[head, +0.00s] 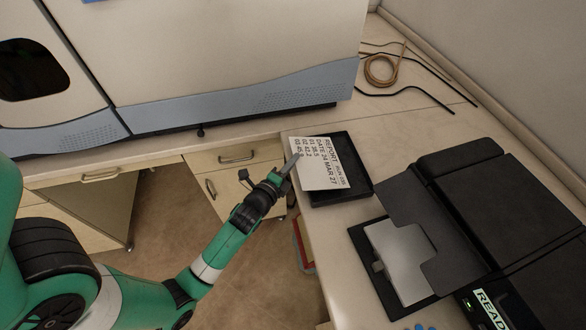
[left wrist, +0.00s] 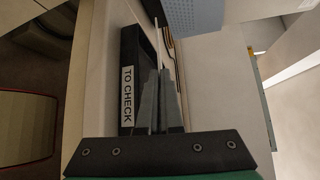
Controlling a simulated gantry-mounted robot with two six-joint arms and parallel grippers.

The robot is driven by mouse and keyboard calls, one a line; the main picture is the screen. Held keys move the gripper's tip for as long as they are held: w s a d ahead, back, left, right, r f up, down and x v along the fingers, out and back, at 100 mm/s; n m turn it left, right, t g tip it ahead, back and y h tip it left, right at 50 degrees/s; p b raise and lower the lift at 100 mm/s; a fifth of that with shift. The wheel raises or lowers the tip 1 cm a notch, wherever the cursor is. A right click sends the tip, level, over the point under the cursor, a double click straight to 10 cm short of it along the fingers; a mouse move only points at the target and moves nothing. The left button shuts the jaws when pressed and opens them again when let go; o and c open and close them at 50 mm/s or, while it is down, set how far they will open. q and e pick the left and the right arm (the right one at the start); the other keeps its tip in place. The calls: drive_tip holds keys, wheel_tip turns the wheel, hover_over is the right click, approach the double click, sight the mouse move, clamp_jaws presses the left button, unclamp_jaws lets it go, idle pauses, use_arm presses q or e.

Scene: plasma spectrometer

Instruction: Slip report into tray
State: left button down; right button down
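The report (head: 323,170), a white printed sheet, is held by its left edge in my left gripper (head: 292,164). My left gripper's fingers are shut on that edge. The sheet covers much of the black tray (head: 361,179) on the counter in the head view; whether it touches the tray is unclear. In the left wrist view, the report (left wrist: 156,35) shows nearly edge-on as a thin pale strip past the fingers (left wrist: 160,80). The tray's TO CHECK label (left wrist: 127,96) faces this camera. My right gripper is in neither view.
A black printer (head: 500,200) with a READY display and a paper-bearing output tray (head: 405,262) stands on the right. The large beige spectrometer (head: 220,60) is behind. A coiled tube and black cables (head: 382,70) lie at the back. Counter between tray and printer is clear.

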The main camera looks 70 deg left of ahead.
use_arm(q)
drive_tip(key=shift+f, duration=1.4)
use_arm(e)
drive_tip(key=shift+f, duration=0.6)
use_arm(q)
drive_tip(key=shift+w+a, duration=0.1)
drive_tip(key=shift+f+b, duration=0.15)
drive_tip(key=shift+b, duration=0.25)
drive_tip(key=c, duration=1.1)
unclamp_jaws()
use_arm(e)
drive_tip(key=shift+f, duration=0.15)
